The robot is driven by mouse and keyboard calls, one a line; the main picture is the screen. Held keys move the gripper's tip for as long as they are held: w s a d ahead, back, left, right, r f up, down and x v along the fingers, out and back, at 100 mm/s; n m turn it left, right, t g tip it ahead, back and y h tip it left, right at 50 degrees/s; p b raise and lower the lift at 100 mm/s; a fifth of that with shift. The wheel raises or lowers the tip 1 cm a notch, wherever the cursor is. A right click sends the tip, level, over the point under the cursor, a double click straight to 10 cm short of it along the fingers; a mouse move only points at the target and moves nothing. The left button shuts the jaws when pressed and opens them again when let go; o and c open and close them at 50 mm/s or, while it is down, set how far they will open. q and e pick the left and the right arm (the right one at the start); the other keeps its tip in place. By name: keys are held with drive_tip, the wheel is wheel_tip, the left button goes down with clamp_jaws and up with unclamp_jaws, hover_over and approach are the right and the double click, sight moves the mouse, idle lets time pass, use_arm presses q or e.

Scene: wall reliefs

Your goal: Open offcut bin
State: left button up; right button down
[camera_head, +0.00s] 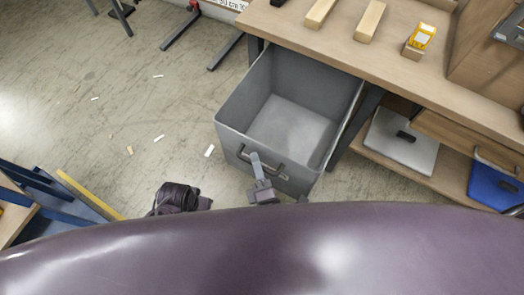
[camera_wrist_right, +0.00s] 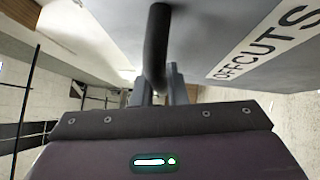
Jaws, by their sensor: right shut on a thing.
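The offcut bin (camera_head: 228,108) is a grey, open-topped drawer pulled well out from under the workbench. Its inside looks empty. In the right wrist view its front (camera_wrist_right: 225,30) carries a white label (camera_wrist_right: 265,45) reading OFFCUTS. The bin's dark bar handle (camera_head: 277,172) also shows in the right wrist view (camera_wrist_right: 157,40). My right gripper (camera_head: 257,164) is shut on this handle; its grey fingers show around the bar in the right wrist view (camera_wrist_right: 160,85). A dark part of my left arm (camera_head: 178,198) shows at lower left; its fingers cannot be made out.
The wooden workbench (camera_head: 400,60) holds wood blocks (camera_head: 369,21) and a yellow item (camera_head: 422,36). A lower shelf at right bears a grey case (camera_head: 400,142) and a blue case (camera_head: 492,186). The floor left of the bin is open, with scattered scraps. A blue frame stands at far left.

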idle(0.3)
drive_tip(key=c, duration=1.7)
unclamp_jaws()
use_arm(q)
drive_tip(key=shift+w+f, duration=0.2)
drive_tip(key=shift+f, duration=0.2)
use_arm(e)
drive_tip(key=v, duration=0.8)
drive_tip(key=shift+w, duration=0.1)
